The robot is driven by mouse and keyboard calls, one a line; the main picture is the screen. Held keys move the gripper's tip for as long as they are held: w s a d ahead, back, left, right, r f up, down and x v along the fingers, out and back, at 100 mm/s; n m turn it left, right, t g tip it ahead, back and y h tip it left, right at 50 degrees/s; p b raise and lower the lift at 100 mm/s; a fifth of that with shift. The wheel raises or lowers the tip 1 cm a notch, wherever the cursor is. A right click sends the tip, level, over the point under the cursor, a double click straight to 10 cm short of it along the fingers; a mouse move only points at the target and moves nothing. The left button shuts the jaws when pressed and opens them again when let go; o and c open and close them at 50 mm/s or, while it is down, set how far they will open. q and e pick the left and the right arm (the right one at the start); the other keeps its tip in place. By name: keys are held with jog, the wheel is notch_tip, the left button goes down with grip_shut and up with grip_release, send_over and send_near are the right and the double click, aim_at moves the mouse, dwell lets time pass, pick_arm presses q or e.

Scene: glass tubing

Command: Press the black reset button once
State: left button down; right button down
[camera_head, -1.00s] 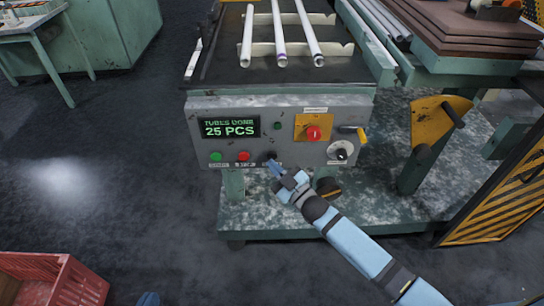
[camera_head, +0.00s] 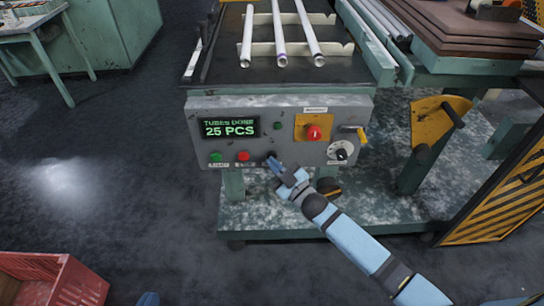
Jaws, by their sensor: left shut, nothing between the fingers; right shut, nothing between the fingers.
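The grey control panel (camera_head: 290,108) is on the front of the tubing machine. A small black button (camera_head: 269,155) is on its lower edge, right of the red button (camera_head: 243,156), and is partly covered by my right gripper. My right gripper (camera_head: 273,162) is shut and empty, with its fingertips at the black button. I cannot tell whether they touch it or whether it is pushed in. Of my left arm, only a bit of blue shows at the bottom edge; its gripper is out of view.
The panel also has a green button (camera_head: 216,157), a display (camera_head: 229,128) reading 25 PCS, a red emergency knob (camera_head: 313,132) on a yellow plate and a dial (camera_head: 341,150). Glass tubes (camera_head: 280,35) lie above. A red crate (camera_head: 75,285) stands at lower left.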

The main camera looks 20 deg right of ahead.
jog(key=shift+w+d, duration=0.15)
jog(key=shift+w, duration=0.3)
dwell(0.4)
jog(key=shift+s, duration=0.15)
jog(key=shift+s+a+p, duration=0.25)
jog(key=shift+s+p, duration=0.15)
jog(key=shift+s, duration=0.35)
jog(key=shift+s, duration=0.1)
jog(key=shift+s+a+p, duration=0.25)
jog(key=shift+s+p, duration=0.15)
jog(key=shift+s, duration=0.35)
jog(key=shift+s+a+p, duration=0.2)
jog(key=shift+s+p, duration=0.2)
jog(key=shift+s, duration=0.4)
jog(key=shift+s+a+p, duration=0.25)
jog(key=shift+s+p, duration=0.15)
jog(key=shift+s, duration=0.35)
